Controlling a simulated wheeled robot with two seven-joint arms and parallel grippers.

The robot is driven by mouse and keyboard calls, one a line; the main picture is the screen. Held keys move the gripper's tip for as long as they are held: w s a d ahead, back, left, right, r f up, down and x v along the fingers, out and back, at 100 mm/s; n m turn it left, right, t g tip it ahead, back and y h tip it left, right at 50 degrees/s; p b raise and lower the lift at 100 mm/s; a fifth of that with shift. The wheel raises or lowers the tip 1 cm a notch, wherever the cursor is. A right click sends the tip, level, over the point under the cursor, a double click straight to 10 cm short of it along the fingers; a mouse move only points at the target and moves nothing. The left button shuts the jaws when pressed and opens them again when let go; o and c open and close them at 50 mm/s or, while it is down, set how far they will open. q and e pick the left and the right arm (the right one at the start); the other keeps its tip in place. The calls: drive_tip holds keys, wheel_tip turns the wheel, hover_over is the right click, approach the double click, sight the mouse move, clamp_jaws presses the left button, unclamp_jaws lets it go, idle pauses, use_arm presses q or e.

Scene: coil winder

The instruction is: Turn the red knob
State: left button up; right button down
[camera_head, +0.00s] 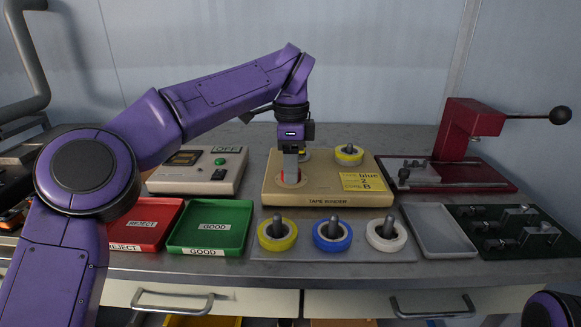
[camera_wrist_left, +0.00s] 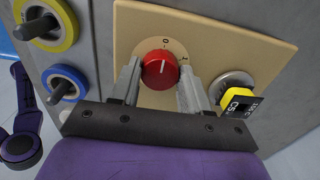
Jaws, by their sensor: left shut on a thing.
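The red knob (camera_wrist_left: 161,69) sits on the tan face of the tape winder (camera_head: 318,202), with printed marks beside it, one reading 0. A pale line on the knob points up toward the 0. My left gripper (camera_wrist_left: 158,76) has one finger on each side of the knob and is shut on it.
Yellow (camera_head: 277,234), blue (camera_head: 332,235) and white (camera_head: 386,234) rolls stand on pegs in front of the winder. A yellow label (camera_head: 362,178) lies on its right. A control box (camera_head: 197,170), red tray (camera_head: 145,224) and green tray (camera_head: 210,228) are left; a red press (camera_head: 462,150) is right.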

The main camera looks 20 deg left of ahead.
use_arm(q)
drive_tip(key=shift+r, duration=0.1)
drive_tip(key=o, duration=1)
drive_tip(key=shift+d, duration=0.15)
drive_tip(key=shift+o, duration=0.2)
drive_tip(key=shift+r, duration=0.2)
wheel_tip(320, 180, up, 10)
drive_tip(key=p, duration=0.5)
